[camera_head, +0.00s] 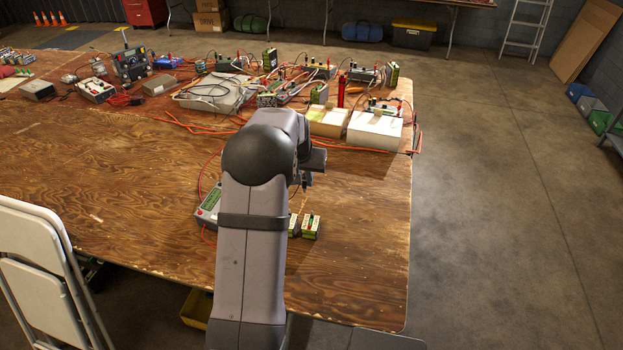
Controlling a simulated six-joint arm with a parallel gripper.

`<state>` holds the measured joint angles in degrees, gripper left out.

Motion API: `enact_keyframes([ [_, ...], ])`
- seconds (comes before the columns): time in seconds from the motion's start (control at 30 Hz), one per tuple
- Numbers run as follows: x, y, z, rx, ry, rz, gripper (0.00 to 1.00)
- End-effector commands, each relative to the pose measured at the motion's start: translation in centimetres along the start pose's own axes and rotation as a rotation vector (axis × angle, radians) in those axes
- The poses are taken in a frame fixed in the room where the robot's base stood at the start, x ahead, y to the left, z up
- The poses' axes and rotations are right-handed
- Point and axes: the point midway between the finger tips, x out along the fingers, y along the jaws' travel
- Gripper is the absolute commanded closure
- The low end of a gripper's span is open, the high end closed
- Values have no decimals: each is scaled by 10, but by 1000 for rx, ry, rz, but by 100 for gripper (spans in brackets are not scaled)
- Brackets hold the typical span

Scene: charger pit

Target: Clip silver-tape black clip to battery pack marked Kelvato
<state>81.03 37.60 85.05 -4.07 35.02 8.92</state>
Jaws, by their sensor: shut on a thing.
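My gripper (306,181) shows only in part, behind and to the right of my own arm, above the table's near right side. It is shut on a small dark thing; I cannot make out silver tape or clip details. Two green-and-white battery packs (311,227) stand on the table below it, the left one (293,225) partly hidden by my arm. Their labels are too small to read, so I cannot tell which is Kelvato. A grey charger box with a green panel (208,204) stands left of my arm, partly hidden, with a red lead.
The wooden table (120,190) has clear room at the left and near right. Its back edge holds several devices, tangled orange and red cables, and a pale box (375,130). A white folding chair (40,265) stands at the left front. Concrete floor lies right of the table.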

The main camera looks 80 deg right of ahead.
Motion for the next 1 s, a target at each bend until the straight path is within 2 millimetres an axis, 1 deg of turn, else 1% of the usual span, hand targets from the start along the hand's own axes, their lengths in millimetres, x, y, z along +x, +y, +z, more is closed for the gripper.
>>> enact_keyframes([
  [0.03, -1, -11, 0, -4, 0, -2, 99],
  [0.17, 0, -37, 0, -5, 1, -2, 99],
  [0.5, 0, -112, -1, -5, 1, -2, 99],
  [0.7, 0, -148, -2, -3, 1, -1, 99],
  [0.73, 0, -153, -2, -2, 1, -1, 99],
  [0.8, 13, -149, 4, 1, -1, 1, 99],
  [1.0, 23, -149, 8, 1, 0, 0, 99],
])
